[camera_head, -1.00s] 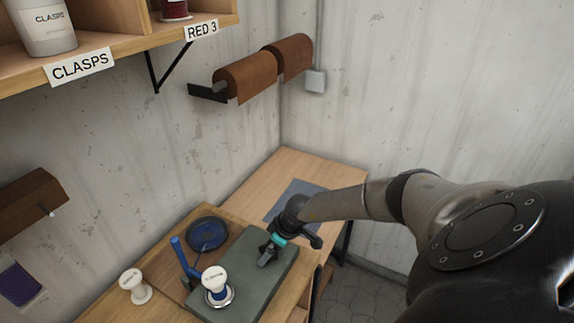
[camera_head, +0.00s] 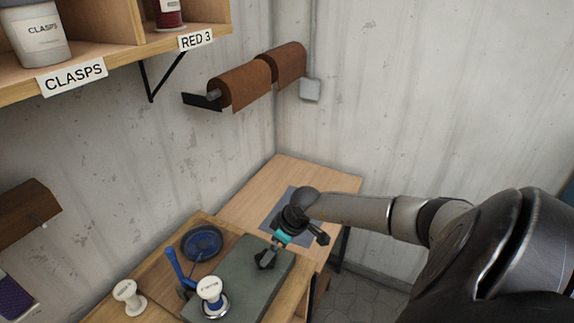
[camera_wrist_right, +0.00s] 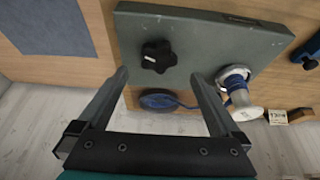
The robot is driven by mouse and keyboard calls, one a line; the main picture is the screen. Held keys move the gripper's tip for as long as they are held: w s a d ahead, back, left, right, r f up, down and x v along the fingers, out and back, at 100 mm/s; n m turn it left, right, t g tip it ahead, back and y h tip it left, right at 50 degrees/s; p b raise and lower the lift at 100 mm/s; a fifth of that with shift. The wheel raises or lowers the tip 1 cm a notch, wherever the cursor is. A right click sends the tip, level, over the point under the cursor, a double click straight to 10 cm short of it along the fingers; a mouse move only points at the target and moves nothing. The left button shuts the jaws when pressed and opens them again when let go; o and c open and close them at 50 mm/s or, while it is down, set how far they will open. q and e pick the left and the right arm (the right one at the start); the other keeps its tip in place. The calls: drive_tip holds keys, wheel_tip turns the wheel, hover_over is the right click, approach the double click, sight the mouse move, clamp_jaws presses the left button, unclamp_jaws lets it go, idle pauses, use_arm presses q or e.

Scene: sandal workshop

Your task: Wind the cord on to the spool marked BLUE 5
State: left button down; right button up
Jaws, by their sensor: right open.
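A white-flanged spool with blue cord (camera_head: 209,292) stands upright on a round metal base at the near end of the grey-green board (camera_head: 237,275). It also shows in the right wrist view (camera_wrist_right: 238,92). A coil of blue cord (camera_head: 201,242) lies beside the board; the wrist view shows it too (camera_wrist_right: 158,101), with cord running towards the spool. A black star-shaped knob (camera_wrist_right: 158,56) sits on the board. My right gripper (camera_wrist_right: 160,74) is open and empty, with the knob ahead between its fingers. No marking on the spool is legible. My left gripper is out of view.
A second white spool (camera_head: 128,296) stands at the left. A shelf (camera_head: 120,62) with CLASPS and RED 3 labels hangs above. Brown rolls (camera_head: 240,84) are on the wall. A grey-blue mat (camera_head: 272,215) lies on the bench behind my gripper.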

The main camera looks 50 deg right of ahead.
drive_tip(key=v, duration=0.9)
idle(1.1)
